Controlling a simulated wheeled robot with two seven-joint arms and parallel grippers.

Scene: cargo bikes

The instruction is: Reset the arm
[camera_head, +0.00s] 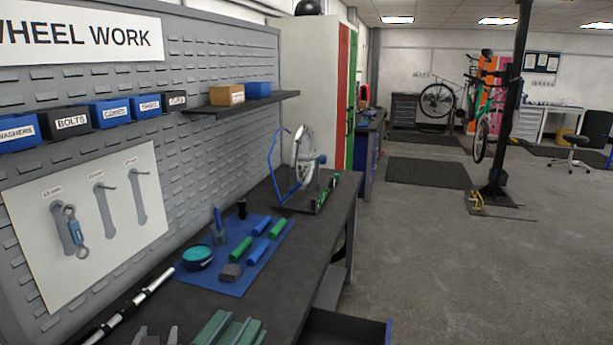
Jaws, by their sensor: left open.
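My left gripper (156,337) shows only as two grey fingertips at the bottom edge, left of centre. The tips stand apart with nothing seen between them; the rest of the arm is out of frame. It is over the near part of the dark workbench (290,260), just left of a green grooved block (230,330). My right gripper is not in view.
A blue mat (236,287) holds a teal-topped tin (197,257), a grey lump and several blue and green cylinders. A black-and-white rod (130,303) lies by the pegboard (200,90). A wheel stand (305,175) is farther back.

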